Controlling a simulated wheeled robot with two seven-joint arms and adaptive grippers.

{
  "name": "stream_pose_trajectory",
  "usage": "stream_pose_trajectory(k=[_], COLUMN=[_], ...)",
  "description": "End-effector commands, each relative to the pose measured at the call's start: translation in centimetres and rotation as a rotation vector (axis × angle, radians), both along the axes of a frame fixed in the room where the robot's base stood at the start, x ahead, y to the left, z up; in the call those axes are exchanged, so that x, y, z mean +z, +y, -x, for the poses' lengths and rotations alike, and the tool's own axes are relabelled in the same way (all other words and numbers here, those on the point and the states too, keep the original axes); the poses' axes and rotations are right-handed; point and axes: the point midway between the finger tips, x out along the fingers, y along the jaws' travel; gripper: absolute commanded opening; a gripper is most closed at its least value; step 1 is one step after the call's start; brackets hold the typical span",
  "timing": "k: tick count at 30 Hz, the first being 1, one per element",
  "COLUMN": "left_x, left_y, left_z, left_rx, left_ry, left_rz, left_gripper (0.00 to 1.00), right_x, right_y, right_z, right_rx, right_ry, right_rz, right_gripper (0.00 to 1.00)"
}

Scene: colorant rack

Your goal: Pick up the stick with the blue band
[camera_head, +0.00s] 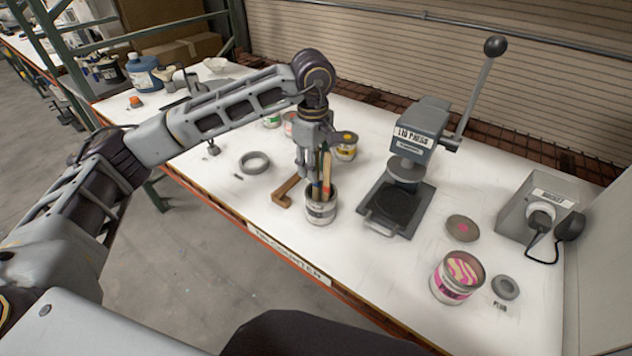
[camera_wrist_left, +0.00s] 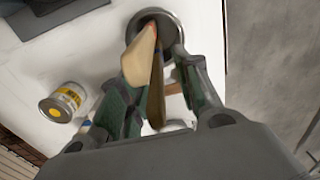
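Several wooden sticks (camera_head: 326,172) stand in a small metal can (camera_head: 320,211) near the front edge of the table. My left gripper (camera_head: 308,172) points down over the can beside the sticks. In the wrist view its fingers (camera_wrist_left: 160,95) are apart, with sticks between or in front of them. My right gripper is not in view.
A lid press (camera_head: 420,135) with a raised lever stands right of the can. A brown angled piece (camera_head: 287,192) and a grey ring (camera_head: 255,162) lie to the left. A yellow-labelled can (camera_head: 346,148) is behind. A pink-striped can (camera_head: 456,279) stands at right.

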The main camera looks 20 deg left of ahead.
Motion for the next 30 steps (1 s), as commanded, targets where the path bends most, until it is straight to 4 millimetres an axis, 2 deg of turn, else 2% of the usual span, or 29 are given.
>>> stream_pose_trajectory(k=[13, 21, 30], left_x=[-0.04, -0.02, -0.01], left_y=[0.00, 0.00, -0.01], left_z=[0.01, 0.00, 0.00], left_rx=[0.000, 0.000, 0.000], left_ry=[0.000, 0.000, 0.000], left_rz=[0.000, 0.000, 0.000], left_gripper=[0.33, 0.00, 0.00], right_x=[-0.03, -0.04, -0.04], right_y=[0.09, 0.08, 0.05], right_z=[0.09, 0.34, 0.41], right_rx=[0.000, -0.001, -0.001], right_ry=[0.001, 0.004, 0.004], right_rz=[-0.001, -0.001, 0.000], right_gripper=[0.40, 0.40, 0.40])
